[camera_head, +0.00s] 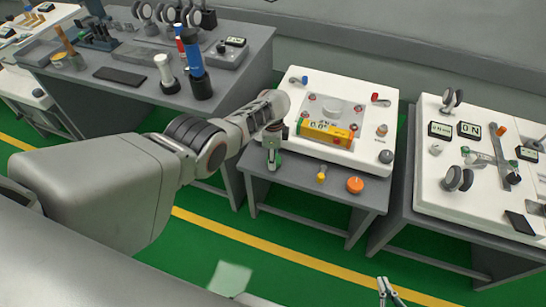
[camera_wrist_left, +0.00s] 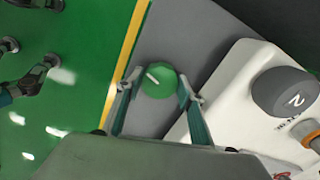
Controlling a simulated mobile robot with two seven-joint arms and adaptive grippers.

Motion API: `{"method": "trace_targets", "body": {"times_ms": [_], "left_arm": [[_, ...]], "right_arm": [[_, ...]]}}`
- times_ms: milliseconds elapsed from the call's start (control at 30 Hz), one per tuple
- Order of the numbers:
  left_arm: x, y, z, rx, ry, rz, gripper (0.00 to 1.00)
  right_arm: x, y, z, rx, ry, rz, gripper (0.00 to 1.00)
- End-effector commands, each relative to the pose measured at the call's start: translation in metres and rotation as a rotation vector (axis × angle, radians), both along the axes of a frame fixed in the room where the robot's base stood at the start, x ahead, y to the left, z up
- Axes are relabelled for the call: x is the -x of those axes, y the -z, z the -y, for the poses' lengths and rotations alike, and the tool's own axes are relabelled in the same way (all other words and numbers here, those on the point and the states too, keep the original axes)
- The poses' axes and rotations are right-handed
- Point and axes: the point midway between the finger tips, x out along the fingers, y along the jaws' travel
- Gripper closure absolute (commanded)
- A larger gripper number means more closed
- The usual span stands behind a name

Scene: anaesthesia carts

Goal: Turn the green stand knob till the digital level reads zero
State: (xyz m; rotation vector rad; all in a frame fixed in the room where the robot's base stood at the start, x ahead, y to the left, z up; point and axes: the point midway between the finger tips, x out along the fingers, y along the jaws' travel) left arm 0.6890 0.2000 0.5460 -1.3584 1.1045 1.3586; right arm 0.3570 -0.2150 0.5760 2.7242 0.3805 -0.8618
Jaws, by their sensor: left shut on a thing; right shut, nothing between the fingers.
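The green stand knob (camera_wrist_left: 158,82) has a white mark on its top and sits between my left gripper's fingers (camera_wrist_left: 160,92) in the left wrist view. In the head view my left gripper (camera_head: 272,158) reaches down at the left front corner of the white stand (camera_head: 365,160) and mostly hides the green knob. It is shut on the knob. The yellow digital level (camera_head: 327,132) lies on the stand; its display is too small to read surely. My right gripper (camera_head: 388,290) is shut and empty, low in the head view, away from the stand.
A yellow knob (camera_head: 321,174) and an orange knob (camera_head: 355,185) are on the grey table's front edge. The stand carries a dark grey knob (camera_head: 386,156), numbered 2 in the left wrist view (camera_wrist_left: 285,92). Crowded benches stand at left and right (camera_head: 480,190).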

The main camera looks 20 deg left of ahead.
Motion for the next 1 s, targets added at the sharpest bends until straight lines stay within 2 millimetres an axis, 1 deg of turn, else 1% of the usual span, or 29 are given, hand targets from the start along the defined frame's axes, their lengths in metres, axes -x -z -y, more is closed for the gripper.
{"method": "trace_targets", "body": {"times_ms": [33,100,133,200,667,833,1000], "left_arm": [[0.002,0.002,0.003,0.005,0.0,-0.003,0.84],[0.002,0.002,0.003,0.006,0.0,-0.003,0.84],[0.002,0.002,0.003,0.006,0.0,-0.003,0.6],[0.002,0.002,0.003,0.005,-0.001,-0.003,0.45],[0.0,-0.002,0.002,0.004,-0.002,0.001,0.45],[-0.001,-0.01,0.003,0.004,0.0,0.0,0.45],[-0.001,-0.023,0.002,0.005,-0.001,0.0,0.45]], "right_arm": [[0.0,0.0,0.0,0.0,0.0,-0.001,1.0],[0.0,0.0,0.0,0.0,0.0,-0.001,1.0],[0.0,0.0,0.0,0.0,0.0,-0.001,1.0],[0.0,0.0,0.0,0.0,0.0,0.0,1.0],[0.0,0.0,0.0,-0.001,-0.001,0.001,1.0],[0.0,0.0,0.0,-0.001,-0.001,0.0,1.0],[0.0,0.0,0.0,-0.001,-0.001,0.0,1.0]]}}
